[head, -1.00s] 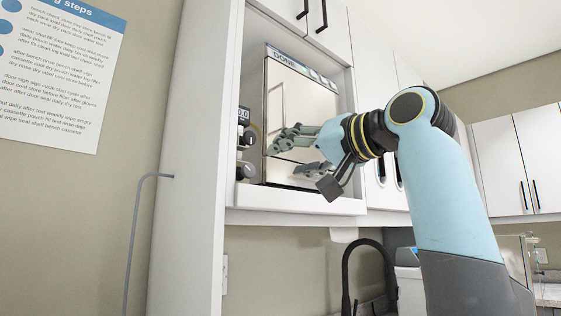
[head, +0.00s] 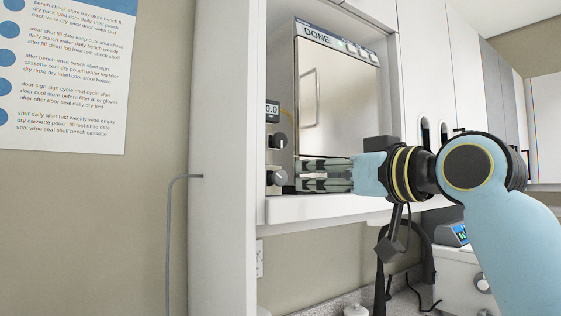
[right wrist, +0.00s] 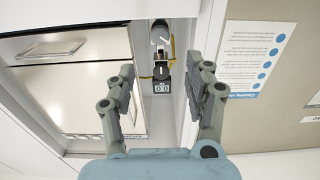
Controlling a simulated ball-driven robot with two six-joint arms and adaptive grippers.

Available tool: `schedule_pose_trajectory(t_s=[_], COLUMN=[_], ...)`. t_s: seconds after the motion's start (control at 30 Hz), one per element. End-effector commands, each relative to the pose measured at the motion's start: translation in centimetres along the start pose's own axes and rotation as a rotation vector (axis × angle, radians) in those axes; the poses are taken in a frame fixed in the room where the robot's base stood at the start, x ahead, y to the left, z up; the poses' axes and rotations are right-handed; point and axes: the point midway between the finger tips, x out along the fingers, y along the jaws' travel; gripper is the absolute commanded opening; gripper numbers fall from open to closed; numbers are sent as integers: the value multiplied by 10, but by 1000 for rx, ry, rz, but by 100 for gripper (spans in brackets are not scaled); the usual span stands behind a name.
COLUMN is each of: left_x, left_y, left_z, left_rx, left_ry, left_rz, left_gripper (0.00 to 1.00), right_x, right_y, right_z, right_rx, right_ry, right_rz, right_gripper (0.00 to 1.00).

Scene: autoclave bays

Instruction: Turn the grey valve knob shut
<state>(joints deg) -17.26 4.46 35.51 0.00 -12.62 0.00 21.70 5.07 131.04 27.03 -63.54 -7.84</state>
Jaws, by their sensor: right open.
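The grey valve knob (head: 275,178) sits low on the narrow panel at the left of the steel autoclave, below a black knob (head: 278,141). In the right wrist view the grey knob (right wrist: 160,34) shows upside down, beyond and between the spread fingers. My right gripper (head: 299,175) points left at about the grey knob's height, just right of it in the head view. Its fingers are open and empty, apart from the knob. In the right wrist view the gripper (right wrist: 167,76) is wide open. My left gripper is not in view.
The autoclave (head: 338,100) has a closed mirrored door and a "DONE" label. A small display (head: 272,111) is above the knobs. The white cabinet side wall (head: 222,150) stands close left of the knobs, and the shelf edge (head: 320,207) runs below.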

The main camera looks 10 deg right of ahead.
Motion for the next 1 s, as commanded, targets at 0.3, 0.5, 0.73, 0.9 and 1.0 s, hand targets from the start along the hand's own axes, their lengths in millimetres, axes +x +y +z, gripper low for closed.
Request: schedule_pose_trajectory(t_s=[0.3,0.5,0.73,0.9,1.0], left_x=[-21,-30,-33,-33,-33], left_y=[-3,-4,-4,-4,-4], left_z=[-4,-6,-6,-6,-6], left_rx=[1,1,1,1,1], left_ry=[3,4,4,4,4], left_rz=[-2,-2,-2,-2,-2], left_gripper=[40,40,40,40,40], right_x=[59,90,102,102,102], right_y=[-1,-1,-1,-1,-1], right_z=[-3,-2,0,0,0], right_rx=[7,5,3,2,2], right_ry=[0,0,0,1,1], right_rz=[-2,-2,-1,-1,-1], right_gripper=[52,52,52,52,43])
